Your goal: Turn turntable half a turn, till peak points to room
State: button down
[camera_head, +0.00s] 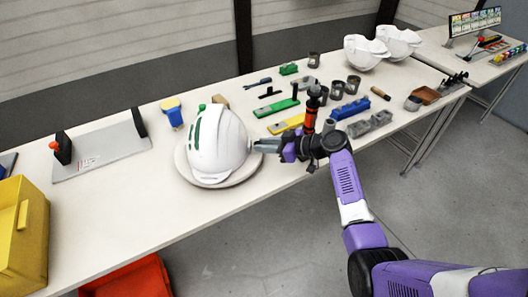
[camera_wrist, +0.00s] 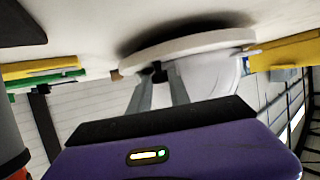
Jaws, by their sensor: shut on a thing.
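A white helmet shell (camera_head: 218,145) with green strips on its crown sits on a round pale turntable (camera_head: 250,171) near the table's front edge. My gripper (camera_head: 260,146) reaches in from the right, low beside the helmet and over the turntable's rim. In the wrist view, which looks upside down, my gripper (camera_wrist: 158,78) has its fingertips closed at a small dark piece (camera_wrist: 158,67) by the turntable rim (camera_wrist: 195,45). The helmet (camera_wrist: 212,80) is right beside the fingers. The fingertips partly hide the dark piece.
A yellow bin (camera_head: 22,235) and a grey board (camera_head: 100,150) with upright posts lie left. A blue-and-yellow item (camera_head: 172,111) stands behind the turntable. Green and yellow tools, dark cups (camera_head: 353,84) and a blue block (camera_head: 350,108) lie right. Two more white helmets (camera_head: 366,50) stand far right.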

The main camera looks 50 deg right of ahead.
jog(key=c, duration=1.2)
grip_release()
jog(key=shift+c, duration=0.2)
jog(key=shift+s, duration=0.1)
jog(key=b+v, duration=0.1)
jog(key=v, duration=0.6)
jog(key=shift+s+r, duration=0.2)
jog(key=shift+s, duration=0.05)
jog(key=shift+d, duration=0.1)
jog(key=shift+c, duration=0.2)
